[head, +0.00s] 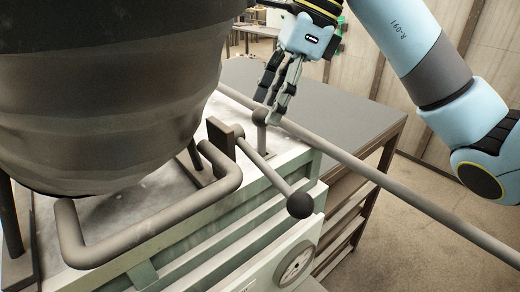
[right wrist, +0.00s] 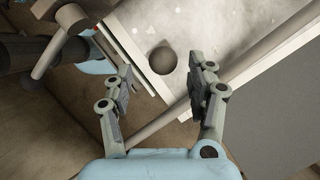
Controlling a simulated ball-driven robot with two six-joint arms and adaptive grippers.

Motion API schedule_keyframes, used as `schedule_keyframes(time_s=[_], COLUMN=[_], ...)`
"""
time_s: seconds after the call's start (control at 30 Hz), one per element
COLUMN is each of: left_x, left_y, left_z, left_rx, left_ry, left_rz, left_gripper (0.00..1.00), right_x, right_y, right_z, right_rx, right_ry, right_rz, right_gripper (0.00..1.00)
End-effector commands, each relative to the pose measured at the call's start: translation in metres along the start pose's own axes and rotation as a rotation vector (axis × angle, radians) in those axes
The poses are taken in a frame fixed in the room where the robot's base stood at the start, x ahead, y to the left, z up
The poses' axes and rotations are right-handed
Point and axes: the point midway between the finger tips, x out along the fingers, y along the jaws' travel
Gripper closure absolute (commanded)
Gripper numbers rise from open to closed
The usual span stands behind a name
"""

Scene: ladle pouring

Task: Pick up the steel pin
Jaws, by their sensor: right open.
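The steel pin (head: 261,117) looks like a grey pin with a round ball head, standing upright at the edge of the pale machine top. In the right wrist view its ball head (right wrist: 161,60) shows between and beyond the two fingertips, so the shaft is hidden below it. My right gripper (head: 270,106) is open, pointing down right by the pin's head. In the right wrist view the open jaws (right wrist: 166,72) are empty, with a gap on both sides of the head. My left gripper is not in view.
A large dark ladle (head: 105,85) fills the upper left. A bent bar handle (head: 150,222) and a lever with a black ball knob (head: 300,204) stick out in front. A long bar (head: 400,195) runs close behind the pin. A grey table (head: 335,115) stands behind.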

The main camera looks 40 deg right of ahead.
Motion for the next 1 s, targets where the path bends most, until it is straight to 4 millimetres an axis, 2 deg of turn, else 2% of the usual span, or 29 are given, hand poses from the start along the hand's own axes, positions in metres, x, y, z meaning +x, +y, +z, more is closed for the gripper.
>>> schedule_keyframes(time_s=[0.2, 0.3, 0.4, 0.6, 1.0], left_x=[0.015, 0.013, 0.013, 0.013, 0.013], left_y=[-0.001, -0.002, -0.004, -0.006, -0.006], left_z=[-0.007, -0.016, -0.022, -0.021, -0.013], left_rx=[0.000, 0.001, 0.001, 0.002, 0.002], left_ry=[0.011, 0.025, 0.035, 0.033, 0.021], left_rz=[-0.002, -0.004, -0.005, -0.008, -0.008], left_gripper=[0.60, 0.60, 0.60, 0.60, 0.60], right_x=[0.035, 0.045, 0.051, 0.051, 0.051], right_y=[-0.002, -0.002, -0.002, -0.003, -0.003], right_z=[-0.003, -0.002, -0.002, -0.002, -0.002], right_rx=[0.002, 0.002, 0.002, 0.001, 0.001], right_ry=[-0.002, -0.002, -0.001, 0.001, 0.000], right_rz=[0.004, 0.004, 0.002, 0.001, 0.001], right_gripper=[0.43, 0.43, 0.43, 0.43, 0.94])
